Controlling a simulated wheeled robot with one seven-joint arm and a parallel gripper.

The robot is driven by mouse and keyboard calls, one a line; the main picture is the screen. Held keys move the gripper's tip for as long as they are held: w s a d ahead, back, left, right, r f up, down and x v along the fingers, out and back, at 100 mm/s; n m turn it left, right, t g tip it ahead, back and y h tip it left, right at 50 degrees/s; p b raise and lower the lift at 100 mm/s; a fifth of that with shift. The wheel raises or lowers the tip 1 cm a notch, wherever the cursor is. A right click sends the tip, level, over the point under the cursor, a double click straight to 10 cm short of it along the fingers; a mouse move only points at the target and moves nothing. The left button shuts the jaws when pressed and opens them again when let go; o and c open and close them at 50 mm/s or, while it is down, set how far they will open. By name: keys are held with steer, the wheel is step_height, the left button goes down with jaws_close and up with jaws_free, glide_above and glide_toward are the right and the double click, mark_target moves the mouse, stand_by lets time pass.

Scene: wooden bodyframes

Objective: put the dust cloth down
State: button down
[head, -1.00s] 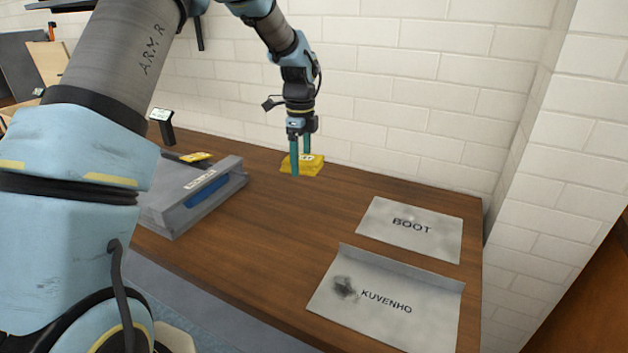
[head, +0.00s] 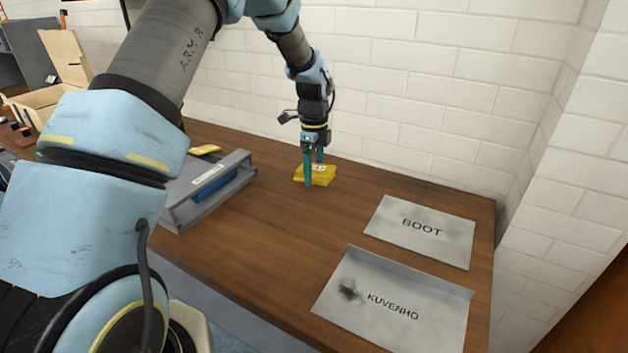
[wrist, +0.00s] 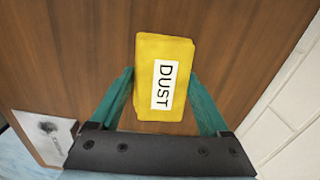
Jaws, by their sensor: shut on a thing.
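The dust cloth (head: 318,177) is a yellow folded cloth with a white label. In the wrist view the cloth (wrist: 150,50) shows the word DUST and lies between the two green fingers of my gripper (wrist: 162,100). In the head view my gripper (head: 314,170) points down with its fingers on either side of the cloth, shut on it. The cloth is at or very near the wooden table top (head: 270,230), close to the wall. I cannot tell whether it touches the wood.
A grey tray-like holder (head: 240,178) with a blue thing inside stands left of the cloth, with another yellow item (head: 205,150) behind it. Metal plates marked BOOT (head: 419,232) and KUVENHO (head: 395,300) lie at the right. The table between is clear. A brick wall (head: 430,90) rises behind.

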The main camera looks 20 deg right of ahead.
mark_target(314, 192)
steer(key=shift+f+p, duration=0.7)
steer(key=shift+f, duration=1.3)
steer(key=shift+f, duration=0.2)
jaws_free()
steer(key=shift+r, duration=0.1)
